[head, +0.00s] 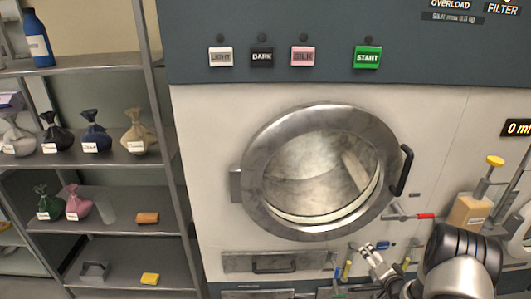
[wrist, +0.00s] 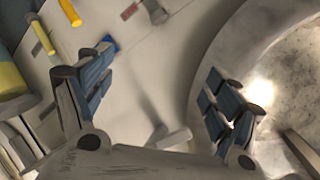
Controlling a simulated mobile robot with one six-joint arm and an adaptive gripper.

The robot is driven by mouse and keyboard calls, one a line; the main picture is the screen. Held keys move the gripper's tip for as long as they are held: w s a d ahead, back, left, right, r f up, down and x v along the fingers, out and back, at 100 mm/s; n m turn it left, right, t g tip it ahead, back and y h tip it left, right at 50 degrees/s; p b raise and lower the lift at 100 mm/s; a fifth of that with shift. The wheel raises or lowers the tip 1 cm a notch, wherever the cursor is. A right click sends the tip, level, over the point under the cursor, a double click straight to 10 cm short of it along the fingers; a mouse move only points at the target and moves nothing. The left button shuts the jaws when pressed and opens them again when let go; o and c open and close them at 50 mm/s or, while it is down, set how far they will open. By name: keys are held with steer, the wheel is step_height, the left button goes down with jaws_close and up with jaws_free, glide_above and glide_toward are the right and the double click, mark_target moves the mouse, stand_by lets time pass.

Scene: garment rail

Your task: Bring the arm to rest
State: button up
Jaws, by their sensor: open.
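My gripper (head: 371,252) is in front of the washing machine (head: 210,170), low and to the right of its round door (head: 262,205). In the wrist view my gripper (wrist: 160,95) has its two blue-padded fingers spread wide with nothing between them. The metal rim of the door (wrist: 215,50) shows behind the right finger there. My arm comes in from the lower right in the head view. The door looks closed, with a black handle (head: 403,170) on its right side.
A shelf rack (head: 105,160) with several tied bags stands at the left. Buttons, including a green START button (head: 367,57), line the panel. A red-ended lever (head: 410,216) and a pump bottle (head: 468,212) are near my arm. Small coloured tools hang below the door.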

step_height(320, 180, up, 10)
steer(key=w+a+n+g, duration=0.1)
steer(key=w+n, duration=0.1)
steer(key=s+a+r+n+g+h, duration=0.1)
steer(key=s+a+r+n+g, duration=0.1)
steer(key=s+a+r, duration=0.6)
steer(key=s+a+r+n+g+h, duration=0.1)
steer(key=s+a+r, duration=0.15)
steer(key=r, duration=0.95)
steer(key=s+a+r+n+g, duration=0.1)
steer(key=s+a, duration=0.3)
steer(key=s, duration=0.6)
steer(key=s+a+r+n+g+y, duration=0.1)
steer(key=s+a, duration=0.4)
steer(key=s, duration=0.6)
steer(key=s+a+r+n+g+y, duration=0.1)
steer(key=s+a+r+n+g, duration=0.1)
steer(key=s, duration=0.8)
steer(key=shift+s+a+r+n, duration=0.2)
steer(key=shift+a+r+n, duration=0.4)
steer(key=shift+a, duration=0.65)
steer(key=shift+c, duration=0.4)
